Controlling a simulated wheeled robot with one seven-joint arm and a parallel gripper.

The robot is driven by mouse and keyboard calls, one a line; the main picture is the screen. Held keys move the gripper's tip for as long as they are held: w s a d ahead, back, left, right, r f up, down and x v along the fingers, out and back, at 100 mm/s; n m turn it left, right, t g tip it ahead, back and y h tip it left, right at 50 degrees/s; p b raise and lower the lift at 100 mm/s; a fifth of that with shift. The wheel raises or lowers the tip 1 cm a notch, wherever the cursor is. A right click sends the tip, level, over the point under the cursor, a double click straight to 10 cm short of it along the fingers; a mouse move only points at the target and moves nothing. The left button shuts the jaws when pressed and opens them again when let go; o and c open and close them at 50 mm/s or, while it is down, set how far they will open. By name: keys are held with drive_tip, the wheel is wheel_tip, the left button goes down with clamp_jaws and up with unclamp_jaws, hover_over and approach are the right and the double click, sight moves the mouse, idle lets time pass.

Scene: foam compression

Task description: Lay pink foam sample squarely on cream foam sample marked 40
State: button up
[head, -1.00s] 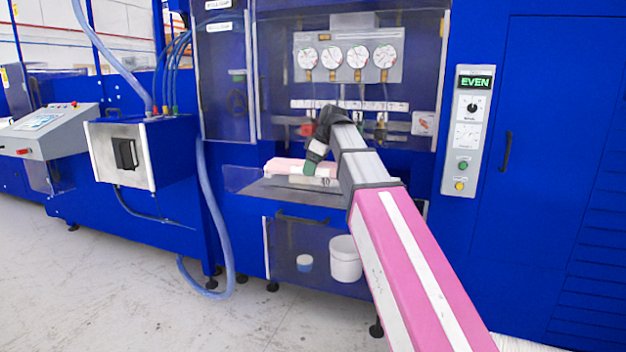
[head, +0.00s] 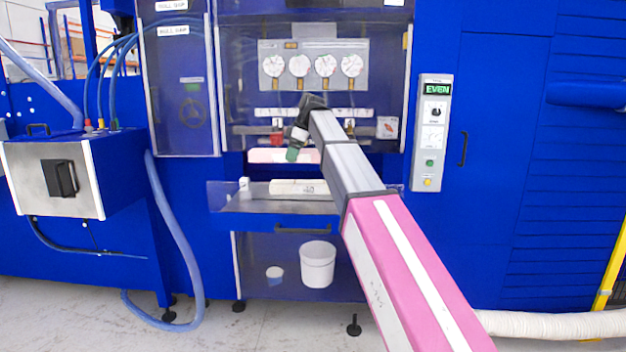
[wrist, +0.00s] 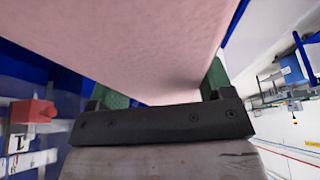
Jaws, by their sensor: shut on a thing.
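The pink foam sample (head: 268,156) is a flat block held level in the air, above the metal shelf. My gripper (head: 293,152) is shut on its right part in the head view. In the wrist view the pink foam (wrist: 150,50) fills the upper middle, between my two green fingers (wrist: 165,85). The cream foam sample marked 40 (head: 300,188) lies on the shelf below, with "40" on its front face. A clear gap shows between the two foams.
The metal shelf (head: 245,203) has a clear side guard at its left and a small white object (head: 243,184) beside the cream foam. Gauges (head: 313,66) and a row of labels are on the panel behind. The control strip (head: 432,130) at right reads EVEN.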

hover_over(306, 182)
drive_tip(key=d, duration=0.1)
wheel_tip(306, 182, down, 6)
drive_tip(key=shift+r, duration=0.1)
drive_tip(key=shift+d+f, duration=0.1)
drive_tip(key=shift+f, duration=1.95)
drive_tip(key=o, duration=0.9)
drive_tip(key=shift+f, duration=0.1)
drive_tip(key=v, duration=1.2)
